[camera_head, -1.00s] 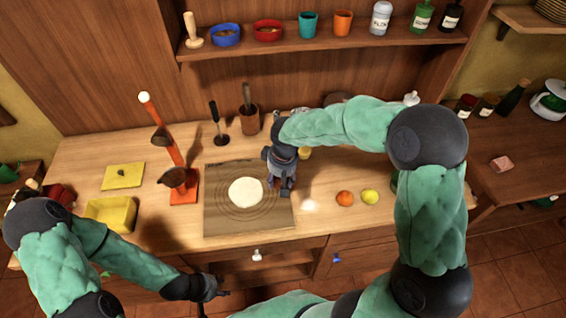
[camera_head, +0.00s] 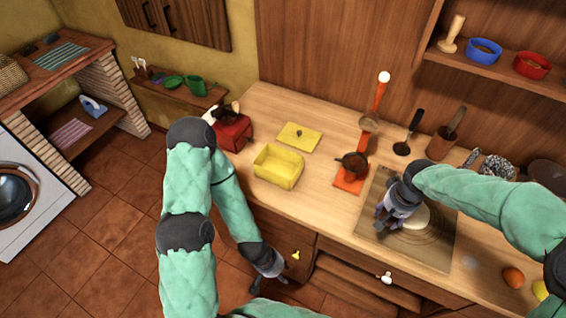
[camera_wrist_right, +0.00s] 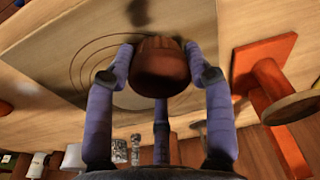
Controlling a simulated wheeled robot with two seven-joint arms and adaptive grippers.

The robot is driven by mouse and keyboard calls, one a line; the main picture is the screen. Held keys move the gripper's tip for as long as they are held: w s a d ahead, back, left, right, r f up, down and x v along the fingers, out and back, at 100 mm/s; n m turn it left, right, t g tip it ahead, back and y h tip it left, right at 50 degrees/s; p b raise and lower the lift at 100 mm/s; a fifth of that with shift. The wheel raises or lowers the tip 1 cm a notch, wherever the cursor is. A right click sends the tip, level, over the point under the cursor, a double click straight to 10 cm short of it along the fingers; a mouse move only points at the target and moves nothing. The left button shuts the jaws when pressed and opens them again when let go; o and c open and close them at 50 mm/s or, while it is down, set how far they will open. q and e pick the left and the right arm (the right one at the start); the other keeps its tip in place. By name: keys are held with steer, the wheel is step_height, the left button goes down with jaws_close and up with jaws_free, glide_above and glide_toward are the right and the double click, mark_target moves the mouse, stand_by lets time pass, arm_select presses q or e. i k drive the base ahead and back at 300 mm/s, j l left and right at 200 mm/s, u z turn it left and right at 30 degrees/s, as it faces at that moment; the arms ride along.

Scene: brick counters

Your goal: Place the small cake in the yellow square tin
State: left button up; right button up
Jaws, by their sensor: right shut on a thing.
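The small cake (camera_wrist_right: 160,66) is brown and round, held between the fingers of my right gripper (camera_wrist_right: 160,75) in the right wrist view. In the head view my right gripper (camera_head: 388,218) is over the left part of the pastry board, and the cake is mostly hidden by the fingers. The yellow square tin (camera_head: 272,178) stands open on the counter, to the left of the right gripper and beyond the orange stand. My left gripper (camera_head: 270,284) hangs in front of the drawers, empty, its fingers apart.
The orange stand (camera_head: 350,181) with a dark pan stands between the board (camera_head: 440,243) and the tin. A yellow lid (camera_head: 300,136) lies behind the tin, and a red box (camera_head: 234,134) is to its left. White dough (camera_head: 416,217) lies on the board. Oranges or lemons (camera_head: 513,277) are at right.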

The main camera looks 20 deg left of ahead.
mark_target(288, 176)
steer(key=j+z, duration=0.1)
steer(key=j, duration=1.35)
steer(key=j+z, duration=0.1)
steer(key=j, duration=1.35)
steer(key=i, duration=0.4)
